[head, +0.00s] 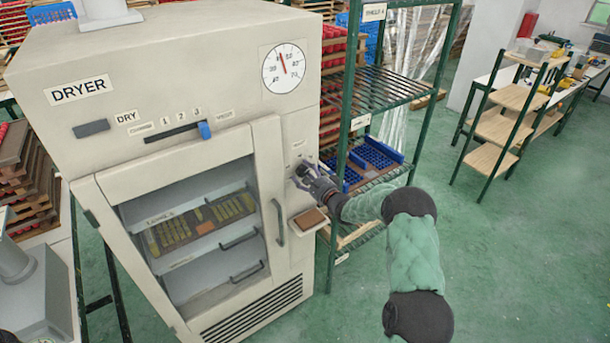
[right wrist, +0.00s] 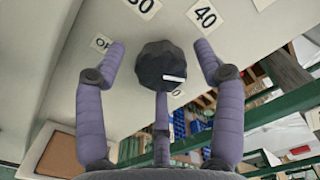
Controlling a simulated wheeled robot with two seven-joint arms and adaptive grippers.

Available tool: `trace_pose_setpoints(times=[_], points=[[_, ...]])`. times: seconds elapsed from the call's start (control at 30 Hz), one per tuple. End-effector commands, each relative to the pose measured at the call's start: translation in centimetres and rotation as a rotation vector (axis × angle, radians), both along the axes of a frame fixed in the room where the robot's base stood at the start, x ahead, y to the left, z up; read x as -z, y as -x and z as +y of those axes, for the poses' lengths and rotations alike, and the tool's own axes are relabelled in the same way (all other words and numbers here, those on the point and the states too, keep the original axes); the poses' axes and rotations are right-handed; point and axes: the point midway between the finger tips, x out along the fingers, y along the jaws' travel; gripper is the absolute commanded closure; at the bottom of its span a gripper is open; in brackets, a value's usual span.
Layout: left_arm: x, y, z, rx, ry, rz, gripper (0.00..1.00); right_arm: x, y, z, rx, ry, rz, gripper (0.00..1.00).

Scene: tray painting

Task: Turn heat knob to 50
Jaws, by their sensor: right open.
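The dryer (head: 200,60) is a large cream cabinet. Its dark faceted heat knob (right wrist: 163,62) fills the middle of the right wrist view. The knob's white mark points to the lower right, toward a partly hidden label (right wrist: 178,93) ending in 0. A 40 label (right wrist: 205,14) is at the upper right, and an OFF label (right wrist: 103,43) is at the left. My right gripper (head: 306,174) is at the dryer's front, right of the door. In the right wrist view, its purple fingers are open around the knob, with visible gaps at both sides. My left gripper is not in view.
The round gauge (head: 284,68) has a red needle pointing up and slightly left. The door (head: 262,170) is shut, with a tray of yellow pieces (head: 205,222) behind it. A brown pad on a small ledge (head: 309,218) sits below the gripper. A green rack (head: 336,190) stands close on the right.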

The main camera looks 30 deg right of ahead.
Motion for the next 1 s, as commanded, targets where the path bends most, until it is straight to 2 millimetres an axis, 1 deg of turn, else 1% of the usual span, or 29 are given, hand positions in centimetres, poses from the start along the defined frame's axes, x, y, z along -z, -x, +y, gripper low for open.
trace_pose_setpoints(times=[0.17,0.4,0.6,0.7,0.8,1.0], points=[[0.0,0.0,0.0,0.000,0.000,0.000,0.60,0.0,1.8,-0.3,0.003,0.000,0.001,0.31],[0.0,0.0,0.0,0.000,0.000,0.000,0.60,0.1,6.5,-0.6,0.002,-0.001,0.003,0.31],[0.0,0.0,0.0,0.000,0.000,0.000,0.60,0.1,9.9,-0.8,0.001,-0.001,0.003,0.31],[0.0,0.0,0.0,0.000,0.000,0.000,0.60,0.1,11.0,-0.9,0.001,-0.001,0.003,0.31],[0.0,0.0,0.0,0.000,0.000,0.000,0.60,0.1,11.6,-0.9,0.000,0.000,0.001,0.31],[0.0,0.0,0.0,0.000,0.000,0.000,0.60,0.1,11.9,-0.9,-0.001,0.000,0.002,0.31]])
